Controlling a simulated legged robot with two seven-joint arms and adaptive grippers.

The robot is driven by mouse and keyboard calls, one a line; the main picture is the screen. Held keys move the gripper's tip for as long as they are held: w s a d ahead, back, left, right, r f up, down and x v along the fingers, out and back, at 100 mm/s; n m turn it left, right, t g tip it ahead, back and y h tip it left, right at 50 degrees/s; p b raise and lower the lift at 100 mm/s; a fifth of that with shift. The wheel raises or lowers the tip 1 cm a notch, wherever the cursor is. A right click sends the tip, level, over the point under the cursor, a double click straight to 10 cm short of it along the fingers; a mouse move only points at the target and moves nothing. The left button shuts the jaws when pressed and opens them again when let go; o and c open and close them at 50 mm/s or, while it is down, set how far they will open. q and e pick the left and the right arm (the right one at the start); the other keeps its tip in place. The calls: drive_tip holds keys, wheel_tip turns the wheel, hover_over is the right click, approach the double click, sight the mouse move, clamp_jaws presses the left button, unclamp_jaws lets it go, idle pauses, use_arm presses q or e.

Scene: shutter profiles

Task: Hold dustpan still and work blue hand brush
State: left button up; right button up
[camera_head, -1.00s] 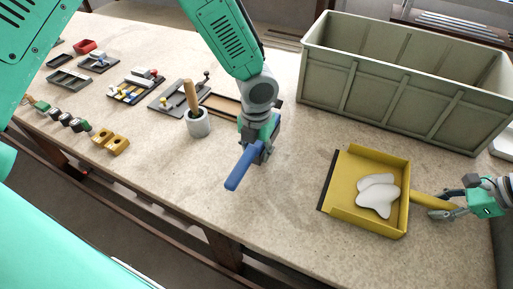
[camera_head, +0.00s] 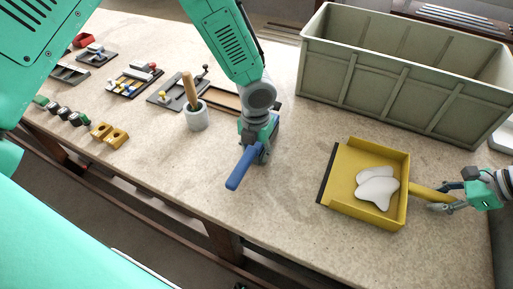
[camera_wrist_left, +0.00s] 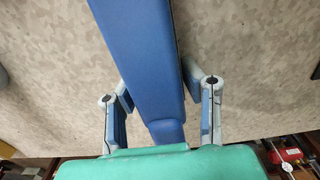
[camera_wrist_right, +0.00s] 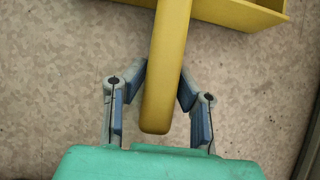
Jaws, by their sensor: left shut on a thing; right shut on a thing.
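A yellow dustpan (camera_head: 345,205) lies on the bench at the right, its open edge facing left. White, smooth-edged pieces (camera_head: 377,188) lie in it. My right gripper (camera_head: 442,197) is shut on the dustpan's handle, which also shows in the right wrist view (camera_wrist_right: 165,70). The blue hand brush (camera_head: 242,167) is in my left gripper (camera_head: 262,147), left of the dustpan and apart from it. In the left wrist view the blue brush (camera_wrist_left: 145,60) runs between the fingers. Its bristles are not visible.
A large grey-green crate (camera_head: 400,85) stands at the back right. A grey cup (camera_head: 197,117) with a wooden-handled tool stands left of my left gripper. Yellow blocks (camera_head: 110,134) and several fixtures lie further left. The bench between brush and dustpan is clear.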

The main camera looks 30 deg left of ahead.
sight(294, 174)
use_arm(q)
drive_tip(key=shift+d, duration=0.1)
drive_tip(key=shift+d, duration=1.3)
drive_tip(key=shift+d, duration=1.45)
drive_tip(key=shift+d, duration=1.35)
drive_tip(key=shift+d, duration=1.4)
